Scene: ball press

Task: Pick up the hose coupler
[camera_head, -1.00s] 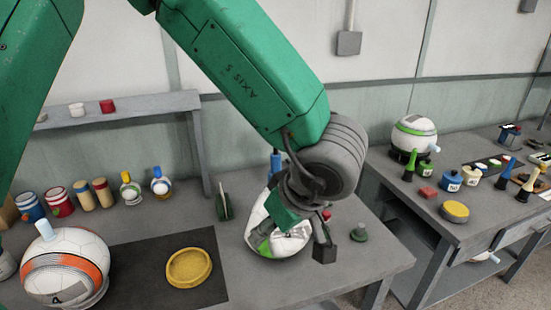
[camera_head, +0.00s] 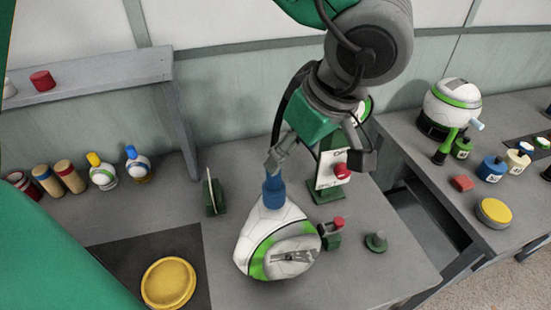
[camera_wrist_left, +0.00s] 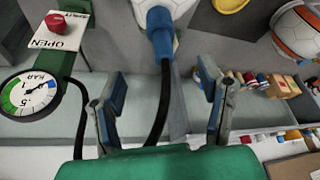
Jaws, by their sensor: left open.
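The hose coupler (camera_head: 273,192) is blue and stands on top of a white and green ball (camera_head: 263,236) on the near table. In the left wrist view, the coupler (camera_wrist_left: 160,28) sits at the top middle with a black hose running from it. My left gripper (camera_head: 320,158) is open and empty, above and to the right of the coupler in the head view. One fingertip appears close to the coupler's top; I cannot tell if they touch. In the left wrist view, the coupler lies beyond the gap between the open fingers (camera_wrist_left: 160,88). My right gripper is not in view.
A pressure gauge (camera_wrist_left: 27,94) and a red button (camera_wrist_left: 56,21) on an OPEN plate stand near the gripper. A small red-topped block (camera_head: 331,232) and a green knob (camera_head: 376,241) are beside the ball. A yellow dish (camera_head: 168,282) lies on a dark mat.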

